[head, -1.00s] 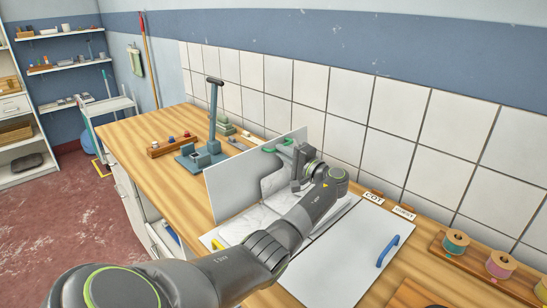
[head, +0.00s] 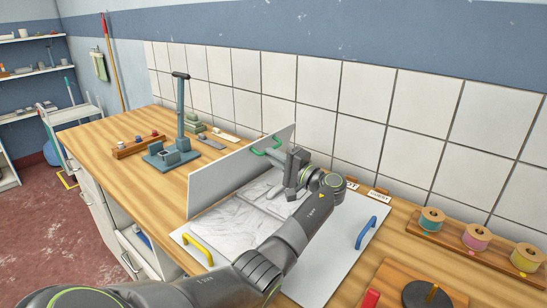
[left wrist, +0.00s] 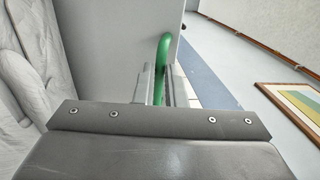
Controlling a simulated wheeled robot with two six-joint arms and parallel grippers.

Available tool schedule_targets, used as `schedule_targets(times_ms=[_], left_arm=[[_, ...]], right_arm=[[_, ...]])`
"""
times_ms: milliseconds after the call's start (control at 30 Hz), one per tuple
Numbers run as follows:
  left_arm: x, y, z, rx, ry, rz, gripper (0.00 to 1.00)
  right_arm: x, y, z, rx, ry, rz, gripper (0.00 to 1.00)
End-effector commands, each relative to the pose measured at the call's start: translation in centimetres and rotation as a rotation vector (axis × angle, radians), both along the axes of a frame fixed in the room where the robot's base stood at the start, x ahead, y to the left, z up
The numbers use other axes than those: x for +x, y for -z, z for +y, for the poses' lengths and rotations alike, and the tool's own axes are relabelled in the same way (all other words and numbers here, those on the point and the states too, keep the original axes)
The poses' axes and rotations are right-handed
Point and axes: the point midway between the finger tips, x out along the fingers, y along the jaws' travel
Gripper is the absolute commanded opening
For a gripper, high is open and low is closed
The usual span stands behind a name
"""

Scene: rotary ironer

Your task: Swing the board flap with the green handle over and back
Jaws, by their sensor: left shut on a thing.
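The white board flap (head: 225,176) stands up on edge, about upright, across the board on the bench. Its green handle (head: 266,147) is near the top of its far end, on the side facing my arm. My left gripper (head: 282,153) is shut on the green handle. In the left wrist view the green handle (left wrist: 163,58) runs between the two fingers, with the grey flap face behind. My arm hides part of the board. My right gripper is not in view.
Crumpled white cloth (head: 237,220) lies right of the flap. A yellow handle (head: 198,249) and a blue handle (head: 366,232) are on the board's flat panels. A blue-grey press (head: 172,152) stands left of the flap; thread spools (head: 477,237) sit at right. The tiled wall is close behind.

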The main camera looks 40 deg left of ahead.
Motion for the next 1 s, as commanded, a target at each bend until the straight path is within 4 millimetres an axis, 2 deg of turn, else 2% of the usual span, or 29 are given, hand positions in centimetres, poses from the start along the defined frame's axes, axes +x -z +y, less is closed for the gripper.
schedule_targets(times_ms=[33, 267, 300, 433, 833, 1000], left_arm=[[-0.3, 1.6, 0.0, -0.020, -0.009, 0.021, 0.00], [-0.3, 1.6, 0.0, -0.021, -0.008, 0.021, 0.00], [-0.3, 1.6, 0.0, -0.020, -0.008, 0.021, 0.15], [-0.3, 1.5, 0.0, -0.021, -0.008, 0.020, 0.32], [-0.2, 1.2, -0.1, -0.017, -0.006, 0.016, 0.32], [-0.4, 1.5, -2.1, -0.018, -0.004, 0.015, 0.32]], right_arm=[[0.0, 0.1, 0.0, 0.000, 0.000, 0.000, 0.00], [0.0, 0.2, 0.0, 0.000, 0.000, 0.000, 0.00], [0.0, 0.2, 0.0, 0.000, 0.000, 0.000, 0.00], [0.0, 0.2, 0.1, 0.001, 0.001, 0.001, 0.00], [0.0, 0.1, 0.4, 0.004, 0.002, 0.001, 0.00], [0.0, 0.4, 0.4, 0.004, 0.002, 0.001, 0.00]])
